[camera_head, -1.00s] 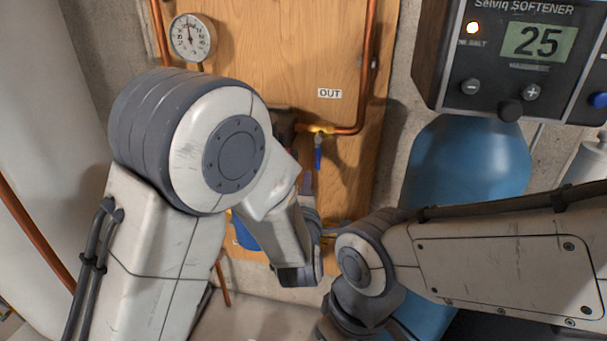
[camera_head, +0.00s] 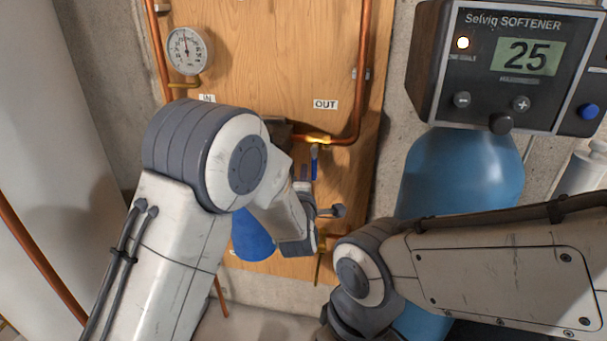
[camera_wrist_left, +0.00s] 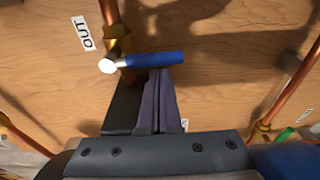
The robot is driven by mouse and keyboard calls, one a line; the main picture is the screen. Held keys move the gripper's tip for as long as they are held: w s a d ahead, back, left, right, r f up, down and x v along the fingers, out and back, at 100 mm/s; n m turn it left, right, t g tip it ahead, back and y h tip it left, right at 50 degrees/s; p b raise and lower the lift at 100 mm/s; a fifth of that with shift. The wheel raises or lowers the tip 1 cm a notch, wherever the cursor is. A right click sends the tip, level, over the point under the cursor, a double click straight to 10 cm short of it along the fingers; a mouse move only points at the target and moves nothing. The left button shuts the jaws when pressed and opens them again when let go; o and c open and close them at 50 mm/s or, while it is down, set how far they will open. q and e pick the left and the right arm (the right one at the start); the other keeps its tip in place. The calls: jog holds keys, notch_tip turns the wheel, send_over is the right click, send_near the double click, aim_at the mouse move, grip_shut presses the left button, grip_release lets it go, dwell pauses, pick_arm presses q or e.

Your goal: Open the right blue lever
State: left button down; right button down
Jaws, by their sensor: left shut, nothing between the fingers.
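The blue lever (camera_head: 314,162) hangs straight down from a brass valve (camera_head: 313,140) below the OUT label in the head view. In the left wrist view the lever (camera_wrist_left: 152,60) lies across the picture, with a bright metal end at its left. My left gripper (camera_head: 304,174) is just left of the lever, partly hidden behind my own left arm. In the left wrist view the shut, empty fingers (camera_wrist_left: 158,80) reach up to the lever's lower edge; I cannot tell whether they touch. My right gripper is out of view; only its arm shows.
Copper pipes (camera_head: 362,70) run along the wooden panel (camera_head: 270,55). A pressure gauge (camera_head: 188,51) is at upper left. A softener control box (camera_head: 515,65) and blue tank (camera_head: 465,175) stand at right. A green handle (camera_wrist_left: 284,134) shows at lower right in the wrist view.

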pick_arm(q)
jog(key=shift+d+f+n+b, duration=0.1)
jog(key=shift+d+n+b, duration=0.25)
jog(key=shift+b, duration=0.2)
jog(key=shift+d+n+b, duration=0.1)
jog(key=shift+n+b, duration=0.15)
jog(key=shift+b, duration=0.1)
jog(key=shift+s+d+f+n+b, duration=0.2)
jog(key=shift+d+n+b, duration=0.25)
jog(key=shift+n+b, duration=0.55)
jog(key=s+d+r+n+g+h+b, duration=0.1)
jog(key=d+r+n+b, duration=0.3)
jog(key=n+b, duration=0.9)
jog(key=shift+d+r+n+g+h+b, duration=0.35)
jog(key=shift+d+g+h+b, duration=0.2)
jog(key=shift+d+b, duration=0.65)
jog(key=shift+a+r, duration=0.1)
jog(key=shift+a, duration=0.15)
